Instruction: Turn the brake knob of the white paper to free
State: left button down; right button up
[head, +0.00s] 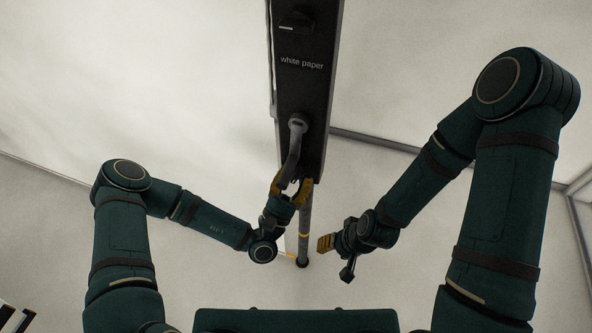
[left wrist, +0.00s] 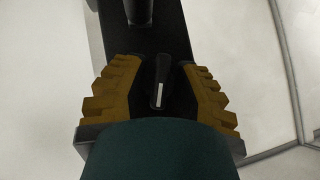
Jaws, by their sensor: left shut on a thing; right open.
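A tall black panel (head: 314,95) carries the label "white paper". A dark knob (left wrist: 159,82) with a white pointer mark shows in the left wrist view, between the fingers of my left gripper (left wrist: 158,75). The mark points toward the bottom of that picture. In the head view my left gripper (head: 291,187) is at the panel's lower end, shut on this knob, which it hides there. A grey crank (head: 294,148) hangs just above it. My right gripper (head: 330,247) is open and empty, lower and to the right, apart from the panel.
Another dark knob (head: 295,22) with a white mark sits above the label. A post (head: 305,215) runs down below the panel, close to both grippers. Pale backdrop surrounds the panel, with open room on both sides.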

pick_arm(q)
jog(key=shift+r+n+t+y+p, duration=0.1)
jog(key=shift+n+t+y+p, duration=0.2)
jog(key=shift+n+t+y, duration=0.65)
jog(key=shift+f+n+t+y+p, duration=0.1)
jog(key=shift+n+t+y+p, duration=0.3)
jog(key=shift+n+y, duration=1.05)
jog(key=shift+r+n+t+y+p, duration=0.1)
jog(key=shift+n+t+y+p, duration=0.15)
jog(key=shift+n+t+y, duration=0.9)
jog(key=shift+n+g, duration=0.4)
jog(key=shift+n, duration=0.45)
jog(key=c, duration=1)
grip_release()
jog(key=v, duration=1.2)
